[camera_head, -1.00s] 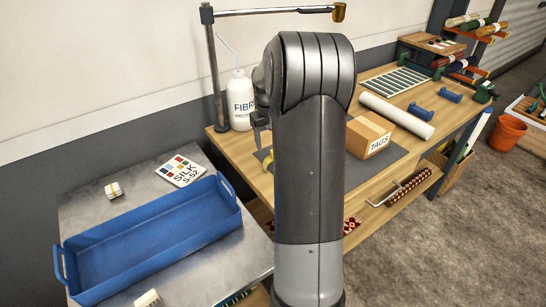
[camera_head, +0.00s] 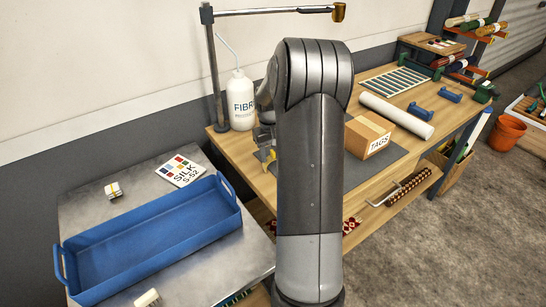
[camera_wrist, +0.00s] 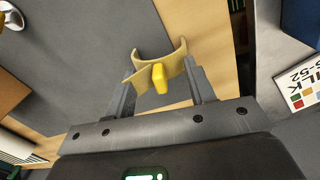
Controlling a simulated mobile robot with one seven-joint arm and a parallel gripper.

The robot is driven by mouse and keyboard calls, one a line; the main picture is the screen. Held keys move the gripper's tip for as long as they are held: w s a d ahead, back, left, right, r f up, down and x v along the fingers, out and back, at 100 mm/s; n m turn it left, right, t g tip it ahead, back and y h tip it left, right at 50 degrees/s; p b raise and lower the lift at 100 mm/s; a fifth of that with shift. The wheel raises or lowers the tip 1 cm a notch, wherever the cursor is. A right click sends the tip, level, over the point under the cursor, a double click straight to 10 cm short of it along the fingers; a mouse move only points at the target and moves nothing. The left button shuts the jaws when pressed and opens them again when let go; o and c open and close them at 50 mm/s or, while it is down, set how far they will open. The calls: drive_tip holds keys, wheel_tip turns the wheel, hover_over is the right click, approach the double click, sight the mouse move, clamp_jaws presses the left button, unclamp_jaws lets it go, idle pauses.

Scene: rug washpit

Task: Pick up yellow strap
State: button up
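The yellow strap (camera_wrist: 158,68) is a curved tan-yellow band with a bright yellow tab, standing in front of my gripper in the wrist view. My gripper (camera_wrist: 158,76) is open, its two grey fingers spread wide to either side of the strap. The fingertips are close to the band's sides; I cannot tell whether they touch it. In the head view a bit of the yellow strap (camera_head: 268,156) shows at the left of the wooden bench, just below my gripper (camera_head: 265,142). My arm hides most of both there.
On the wooden bench (camera_head: 235,158) stand a white FIBRE bottle (camera_head: 241,104), a TAGS box (camera_head: 368,136) on a grey mat (camera_head: 402,158) and a white roll (camera_head: 396,114). A metal table at left holds a blue tray (camera_head: 150,240) and a SILK card (camera_head: 181,170).

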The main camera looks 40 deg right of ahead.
drive_tip(key=c, duration=0.6)
drive_tip(key=shift+c, duration=0.2)
